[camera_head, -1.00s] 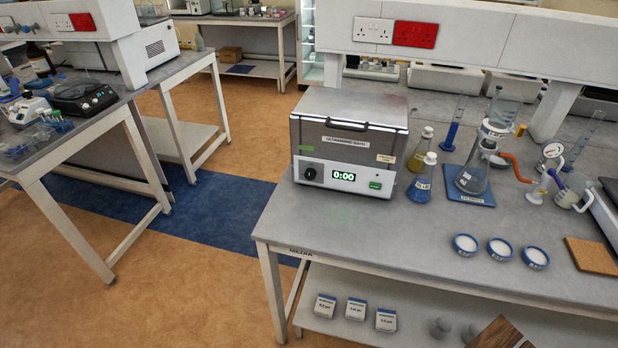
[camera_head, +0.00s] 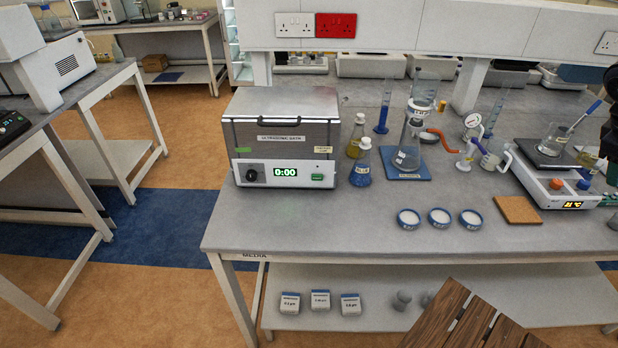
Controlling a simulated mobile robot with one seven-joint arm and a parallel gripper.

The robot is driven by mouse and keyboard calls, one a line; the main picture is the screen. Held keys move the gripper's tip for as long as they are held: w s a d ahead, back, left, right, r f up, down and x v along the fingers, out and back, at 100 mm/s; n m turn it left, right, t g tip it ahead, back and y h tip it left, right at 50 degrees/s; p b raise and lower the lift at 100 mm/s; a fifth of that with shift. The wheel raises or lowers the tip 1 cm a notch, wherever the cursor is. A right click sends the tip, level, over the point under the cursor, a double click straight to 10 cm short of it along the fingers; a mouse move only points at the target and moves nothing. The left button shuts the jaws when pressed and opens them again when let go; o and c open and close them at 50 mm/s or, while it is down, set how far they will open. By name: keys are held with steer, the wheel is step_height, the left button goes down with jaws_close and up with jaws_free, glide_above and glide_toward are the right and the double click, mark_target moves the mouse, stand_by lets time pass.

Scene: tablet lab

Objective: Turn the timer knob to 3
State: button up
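The ultrasonic bath (camera_head: 285,138) is a grey metal box with a lid, standing at the left end of the bench. Its white front panel carries a round black timer knob (camera_head: 251,175) at the left, a green display (camera_head: 285,172) reading 0:00, and a green button (camera_head: 317,177). The marks around the knob are too small to read. A dark shape (camera_head: 609,125) at the right edge may be part of my arm, cut off by the frame. I cannot make out my gripper.
Flasks of yellow (camera_head: 356,137) and blue liquid (camera_head: 361,162) stand close to the bath's right side. Several blue-rimmed dishes, a cork mat (camera_head: 517,210) and a hotplate (camera_head: 560,185) lie further right. The bench top (camera_head: 310,225) before the bath is clear. A slatted wooden thing (camera_head: 470,325) shows at the bottom.

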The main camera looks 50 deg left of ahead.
mark_target(251, 178)
steer(key=s+a+f+n+t, duration=0.15)
steer(key=a+n, duration=0.25)
steer(key=a, duration=0.7)
steer(key=a+f+n+t, duration=0.2)
steer(key=a+f+n, duration=0.15)
steer(key=a, duration=0.65)
steer(key=s+a+f+n+t+y, duration=0.15)
steer(key=s+a+n, duration=0.3)
steer(key=a, duration=0.45)
steer(key=s+a+f+n+t+y, duration=0.1)
steer(key=s+a+f+n+t, duration=0.15)
steer(key=s+a+n, duration=0.4)
steer(key=s+a+f+n+y, duration=0.5)
steer(key=s+a, duration=0.4)
steer(key=s, duration=0.3)
steer(key=s+a+f+n+y, duration=0.5)
steer(key=s+a, duration=0.3)
steer(key=s, duration=0.5)
steer(key=s+a+f+n+y, duration=0.4)
steer(key=s+a, duration=0.5)
steer(key=s, duration=0.4)
steer(key=shift+s+a+f+n+y, duration=0.25)
steer(key=shift+a+f+n+y, duration=0.05)
steer(key=shift+f+n+y, duration=0.15)
steer(key=x, duration=1)
steer(key=shift+w+a+r, duration=0.15)
steer(key=shift+w+a, duration=0.15)
